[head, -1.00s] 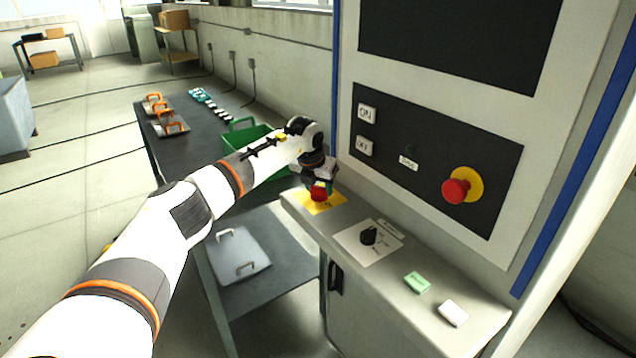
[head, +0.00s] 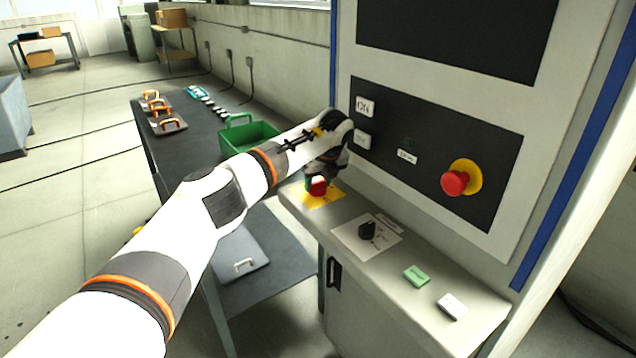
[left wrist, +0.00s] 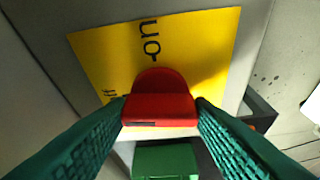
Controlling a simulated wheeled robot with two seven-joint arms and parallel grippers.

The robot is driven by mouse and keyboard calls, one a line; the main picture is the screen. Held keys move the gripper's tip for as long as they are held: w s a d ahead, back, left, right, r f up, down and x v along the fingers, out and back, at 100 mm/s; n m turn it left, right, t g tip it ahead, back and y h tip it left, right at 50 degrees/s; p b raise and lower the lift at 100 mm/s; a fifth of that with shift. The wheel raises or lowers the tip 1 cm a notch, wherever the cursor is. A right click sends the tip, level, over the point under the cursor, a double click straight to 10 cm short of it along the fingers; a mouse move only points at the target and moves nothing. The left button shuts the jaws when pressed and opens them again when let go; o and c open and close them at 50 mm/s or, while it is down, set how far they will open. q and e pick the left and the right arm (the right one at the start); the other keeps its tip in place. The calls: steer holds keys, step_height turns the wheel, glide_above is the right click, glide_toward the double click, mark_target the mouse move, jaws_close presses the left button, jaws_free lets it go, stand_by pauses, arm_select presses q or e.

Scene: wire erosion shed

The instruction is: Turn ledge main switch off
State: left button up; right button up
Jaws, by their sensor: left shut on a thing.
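The ledge main switch is a red handle (head: 318,187) on a yellow plate (head: 326,200) at the far left end of the grey ledge. In the left wrist view the red handle (left wrist: 158,82) stands between my green finger pads, over the yellow plate (left wrist: 110,58). The plate reads "on" at its top, and part of another word shows at its left, mostly hidden. My left gripper (head: 317,180) is shut on the red handle from above. My right gripper is not in view.
A black rotary knob (head: 367,231), a green block (head: 417,276) and a white block (head: 452,306) sit along the ledge (head: 400,295). The upright panel carries a red emergency button (head: 455,183). A green bin (head: 245,135) stands on the dark table at left.

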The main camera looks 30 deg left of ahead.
arm_select(q)
steer(key=shift+r+n+g, duration=0.1)
steer(key=shift+n+g, duration=0.2)
steer(key=shift+n, duration=0.3)
steer(key=shift+o, duration=0.2)
steer(key=shift+n, duration=0.3)
steer(key=o, duration=1)
steer(key=shift+c, duration=0.2)
steer(key=b+v, duration=0.3)
steer(key=v, duration=0.9)
steer(key=shift+d, duration=0.15)
steer(key=shift+w, duration=0.1)
